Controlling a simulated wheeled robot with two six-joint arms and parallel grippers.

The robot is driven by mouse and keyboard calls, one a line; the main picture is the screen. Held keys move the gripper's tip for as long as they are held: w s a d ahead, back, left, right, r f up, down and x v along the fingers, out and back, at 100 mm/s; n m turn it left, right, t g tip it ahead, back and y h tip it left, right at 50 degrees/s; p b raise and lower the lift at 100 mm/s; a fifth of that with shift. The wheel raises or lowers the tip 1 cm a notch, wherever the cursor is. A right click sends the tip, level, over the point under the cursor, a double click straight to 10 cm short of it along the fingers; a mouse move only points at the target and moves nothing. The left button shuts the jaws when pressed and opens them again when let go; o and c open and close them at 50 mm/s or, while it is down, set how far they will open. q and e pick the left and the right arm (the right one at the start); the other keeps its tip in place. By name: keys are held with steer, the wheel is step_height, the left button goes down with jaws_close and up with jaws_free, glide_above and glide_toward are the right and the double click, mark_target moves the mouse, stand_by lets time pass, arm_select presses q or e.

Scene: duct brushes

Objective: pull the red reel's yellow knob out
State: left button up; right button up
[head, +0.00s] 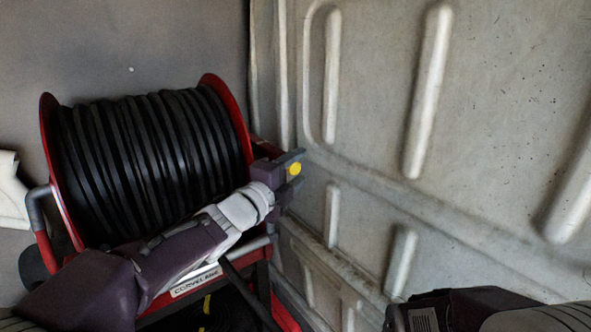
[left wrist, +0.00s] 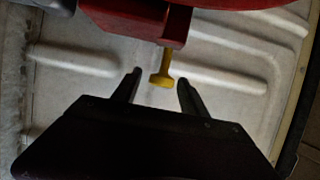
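The red reel (head: 49,125) stands at the left in the head view, wound with thick black hose (head: 150,140). Its yellow knob (head: 295,169) shows at the right side of the frame, between the fingers of my left gripper (head: 291,168). In the left wrist view the yellow knob (left wrist: 162,78) sticks out on a thin stem from a red block (left wrist: 135,20). There my left gripper (left wrist: 157,83) is open, one finger on each side of the knob, with a gap at both sides. My right gripper is outside both views; only part of my right arm shows at the lower right.
A pale ribbed metal wall (head: 470,130) rises close behind and to the right of the reel. A grey panel (head: 130,40) stands behind the hose. A white object (head: 12,195) is at the far left edge. Free room lies right of the knob.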

arm_select(q)
steer(key=shift+a, duration=0.2)
steer(key=v, duration=0.9)
steer(key=shift+d, duration=0.2)
